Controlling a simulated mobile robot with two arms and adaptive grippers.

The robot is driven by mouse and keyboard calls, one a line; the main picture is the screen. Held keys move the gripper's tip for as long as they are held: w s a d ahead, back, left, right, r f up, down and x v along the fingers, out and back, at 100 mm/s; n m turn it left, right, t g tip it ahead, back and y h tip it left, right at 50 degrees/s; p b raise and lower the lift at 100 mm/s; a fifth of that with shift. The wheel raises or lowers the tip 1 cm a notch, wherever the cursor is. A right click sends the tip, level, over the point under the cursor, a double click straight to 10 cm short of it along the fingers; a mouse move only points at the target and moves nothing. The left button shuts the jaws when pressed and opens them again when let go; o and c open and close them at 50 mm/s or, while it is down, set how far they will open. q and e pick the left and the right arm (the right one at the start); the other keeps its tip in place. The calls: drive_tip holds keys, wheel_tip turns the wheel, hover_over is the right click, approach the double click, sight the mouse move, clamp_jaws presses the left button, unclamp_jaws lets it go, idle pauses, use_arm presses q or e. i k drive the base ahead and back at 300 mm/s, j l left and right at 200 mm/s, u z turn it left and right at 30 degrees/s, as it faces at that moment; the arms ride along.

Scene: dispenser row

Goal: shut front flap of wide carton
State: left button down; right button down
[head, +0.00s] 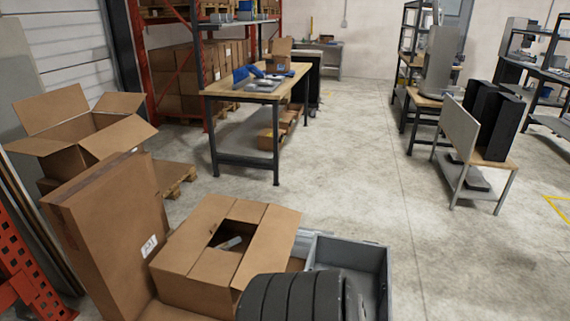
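A brown carton (192,287) at the lower middle may be the wide carton; I cannot be sure. Its flaps lie nearly flat over the top, with a dark gap between them. A grey item (231,243) shows inside through the gap. Another brown carton (66,157) at the left has its flaps spread open and outward. I cannot tell for certain which flap is the front one. Neither of my grippers is in view.
A tall brown box (115,225) stands left of the lower carton. A workbench (245,92) stands behind. A small stand (477,167) holds black objects. The middle floor is clear.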

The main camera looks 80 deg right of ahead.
sight(269, 251)
drive_tip(key=z, duration=2.3)
drive_tip(key=j, duration=0.1)
